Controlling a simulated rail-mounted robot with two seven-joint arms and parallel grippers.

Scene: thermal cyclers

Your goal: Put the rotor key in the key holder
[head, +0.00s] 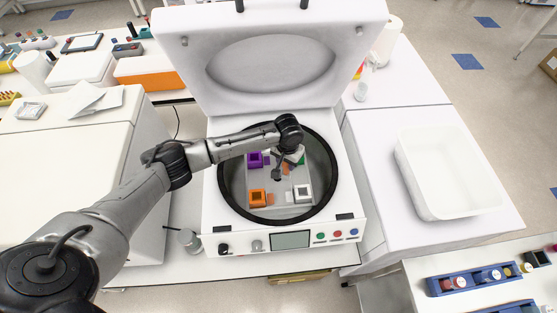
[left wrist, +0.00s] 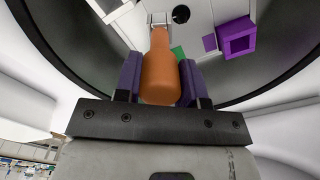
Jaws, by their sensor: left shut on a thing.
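The rotor key has an orange handle (left wrist: 160,78) and a pale metal end (left wrist: 160,19) in the left wrist view. My left gripper (left wrist: 160,85) is shut on the handle, with purple fingers on either side. In the head view this gripper (head: 284,166) is inside the open centrifuge bowl, over the rotor, and my wrist partly hides it. I cannot tell whether the key's tip touches the rotor. A small grey cup (head: 189,240) stands left of the centrifuge; I cannot tell if it is the key holder. My right gripper is not in view.
The centrifuge lid (head: 275,60) stands open behind the bowl (head: 233,200). Purple (head: 255,160), orange (head: 257,198) and white (head: 302,194) buckets sit around the rotor. A white tray (head: 450,175) lies on the right bench. The left bench (head: 75,190) has clear room.

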